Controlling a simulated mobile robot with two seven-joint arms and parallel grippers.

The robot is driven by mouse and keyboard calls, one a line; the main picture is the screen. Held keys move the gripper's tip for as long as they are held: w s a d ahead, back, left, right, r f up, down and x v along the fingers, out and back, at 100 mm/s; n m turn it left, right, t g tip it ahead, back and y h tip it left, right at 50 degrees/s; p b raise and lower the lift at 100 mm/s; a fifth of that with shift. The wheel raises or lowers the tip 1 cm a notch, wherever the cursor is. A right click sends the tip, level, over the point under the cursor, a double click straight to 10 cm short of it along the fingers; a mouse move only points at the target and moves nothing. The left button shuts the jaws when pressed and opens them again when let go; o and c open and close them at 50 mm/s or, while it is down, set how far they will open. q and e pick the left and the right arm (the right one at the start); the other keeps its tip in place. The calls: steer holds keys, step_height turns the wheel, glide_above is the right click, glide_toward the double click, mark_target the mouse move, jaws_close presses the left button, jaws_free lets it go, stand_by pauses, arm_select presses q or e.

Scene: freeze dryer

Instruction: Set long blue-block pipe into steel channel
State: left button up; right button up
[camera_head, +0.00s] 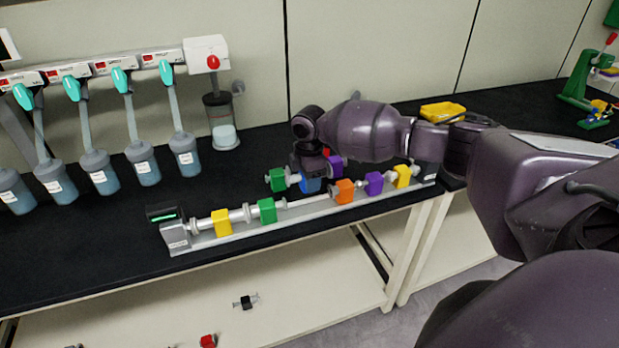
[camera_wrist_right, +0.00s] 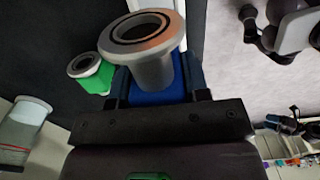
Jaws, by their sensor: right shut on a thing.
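My right gripper (camera_head: 311,176) points down over the black bench and is shut on the blue block (camera_head: 310,186) of a pipe. In the right wrist view the blue block (camera_wrist_right: 158,97) sits between the fingers, with a grey flanged pipe end (camera_wrist_right: 150,68) facing the camera. The steel channel (camera_head: 290,221) runs along the bench's front edge, just in front of the held pipe. It bears pipes with yellow, green, orange, purple and yellow blocks. The held pipe appears behind the channel; its height is hard to judge. My left gripper is not in view.
A green-block piece (camera_head: 277,180) and a purple block (camera_head: 335,165) are close beside the gripper. Flasks (camera_head: 143,165) hang at the left. A yellow tray (camera_head: 442,111) and a green stand (camera_head: 580,84) are at the right. Small pieces lie on the lower shelf (camera_head: 290,300).

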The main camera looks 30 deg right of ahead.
mark_target(310, 209)
steer(key=shift+f+b, duration=0.75)
steer(key=shift+f, duration=3.15)
stand_by(3.2)
steer(key=o, duration=1.2)
steer(key=shift+r, duration=0.1)
